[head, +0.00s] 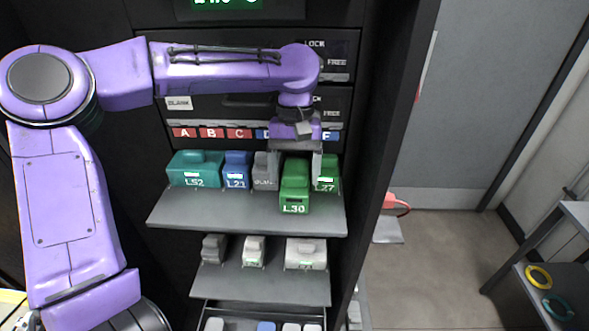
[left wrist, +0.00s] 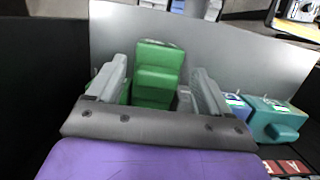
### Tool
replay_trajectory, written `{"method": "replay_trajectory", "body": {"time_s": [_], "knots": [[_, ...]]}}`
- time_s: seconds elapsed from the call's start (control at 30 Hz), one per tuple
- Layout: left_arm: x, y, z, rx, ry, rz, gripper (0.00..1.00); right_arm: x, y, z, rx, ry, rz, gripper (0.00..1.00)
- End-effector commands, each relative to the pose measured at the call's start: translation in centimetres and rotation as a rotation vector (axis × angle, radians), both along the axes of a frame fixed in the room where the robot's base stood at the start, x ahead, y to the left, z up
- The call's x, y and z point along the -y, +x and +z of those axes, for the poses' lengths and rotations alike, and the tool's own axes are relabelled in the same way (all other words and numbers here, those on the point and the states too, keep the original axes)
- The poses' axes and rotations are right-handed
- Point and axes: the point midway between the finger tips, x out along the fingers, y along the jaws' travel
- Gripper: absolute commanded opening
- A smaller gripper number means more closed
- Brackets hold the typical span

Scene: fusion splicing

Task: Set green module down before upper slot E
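The green module L30 (head: 294,194) is on the upper grey shelf, forward of the row of other modules and near the front edge. My left gripper (head: 295,165) comes down from above, with one finger on each side of L30. In the left wrist view, the green module (left wrist: 157,75) shows between the fingers of my left gripper (left wrist: 157,85), with a gap on both sides, so the gripper looks open. Slot labels A, B, C and F (head: 328,136) show above the shelf; my gripper hides the E label. My right gripper is not in view.
The upper shelf (head: 220,216) also holds teal L52 (head: 195,172), blue L21 (head: 236,173), a grey module (head: 264,172) close left of L30, and a second green module L27 (head: 327,172) close right. A lower shelf (head: 255,288) holds grey and white modules.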

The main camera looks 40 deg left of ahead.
Motion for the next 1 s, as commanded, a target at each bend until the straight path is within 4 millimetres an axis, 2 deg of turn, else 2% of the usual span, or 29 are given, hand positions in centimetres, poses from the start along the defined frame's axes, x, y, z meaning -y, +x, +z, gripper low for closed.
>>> {"method": "replay_trajectory", "body": {"time_s": [0.13,0.3,0.43,0.57,1.0], "knots": [[-0.2,0.4,1.9,0.004,0.005,0.003,0.8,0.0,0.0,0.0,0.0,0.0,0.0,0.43],[-0.6,1.0,5.4,0.005,0.003,0.003,0.8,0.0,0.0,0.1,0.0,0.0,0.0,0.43],[-0.8,1.3,7.0,0.002,0.002,0.002,0.8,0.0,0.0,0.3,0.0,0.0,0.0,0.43],[-0.8,1.4,7.5,0.002,-0.001,0.001,0.8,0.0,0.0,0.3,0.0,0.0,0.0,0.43],[-0.6,1.5,6.9,-0.002,-0.006,0.003,0.8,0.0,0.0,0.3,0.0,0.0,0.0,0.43]]}}
